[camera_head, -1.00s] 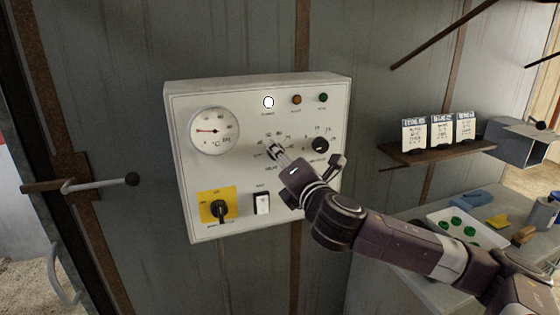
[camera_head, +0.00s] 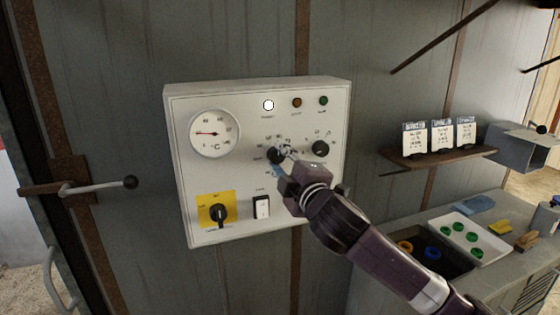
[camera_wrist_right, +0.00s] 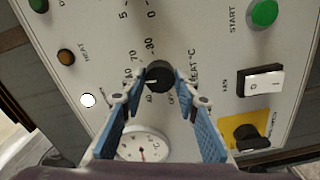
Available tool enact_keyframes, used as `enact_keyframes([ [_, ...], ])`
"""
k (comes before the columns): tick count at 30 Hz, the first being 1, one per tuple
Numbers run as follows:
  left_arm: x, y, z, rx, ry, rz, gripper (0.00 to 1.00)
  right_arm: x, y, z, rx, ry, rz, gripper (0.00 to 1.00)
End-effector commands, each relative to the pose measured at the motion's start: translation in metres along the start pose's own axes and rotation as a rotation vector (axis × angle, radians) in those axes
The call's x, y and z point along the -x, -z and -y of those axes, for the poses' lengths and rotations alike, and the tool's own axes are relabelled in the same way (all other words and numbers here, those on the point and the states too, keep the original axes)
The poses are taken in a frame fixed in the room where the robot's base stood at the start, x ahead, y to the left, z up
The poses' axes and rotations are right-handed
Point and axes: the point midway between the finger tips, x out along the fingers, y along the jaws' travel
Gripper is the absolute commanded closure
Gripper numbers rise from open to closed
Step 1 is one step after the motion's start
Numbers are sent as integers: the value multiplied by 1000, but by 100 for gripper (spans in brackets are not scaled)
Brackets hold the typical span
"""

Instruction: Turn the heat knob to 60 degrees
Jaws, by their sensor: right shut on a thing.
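The control panel (camera_head: 240,180) hangs on the metal wall. Its black heat knob (camera_head: 275,155) sits near the panel's middle, partly covered by my right gripper (camera_head: 283,153). In the right wrist view the knob (camera_wrist_right: 160,77) is between the two blue-padded fingers of my right gripper (camera_wrist_right: 160,98), which is shut on it. The knob's white mark points to the left of that view, toward the printed numbers; the exact number is hard to read. My left gripper is not in view.
A second black knob (camera_head: 320,149) is close to the right of my gripper. A round gauge (camera_head: 214,133), a white rocker switch (camera_head: 262,206) and a yellow-backed rotary switch (camera_head: 218,212) share the panel. A green button (camera_wrist_right: 263,12) shows in the right wrist view. A cluttered bench stands right.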

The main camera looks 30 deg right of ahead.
Motion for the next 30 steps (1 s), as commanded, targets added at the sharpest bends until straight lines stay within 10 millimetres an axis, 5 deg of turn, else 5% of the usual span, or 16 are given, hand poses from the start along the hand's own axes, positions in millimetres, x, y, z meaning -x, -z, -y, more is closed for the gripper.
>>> enact_keyframes([
  [26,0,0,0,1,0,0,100,0,0,1,-154,2,1,96],
  [27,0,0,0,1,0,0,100,0,0,1,-154,2,1,68],
  [30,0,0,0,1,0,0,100,0,0,1,-154,2,1,57],
])
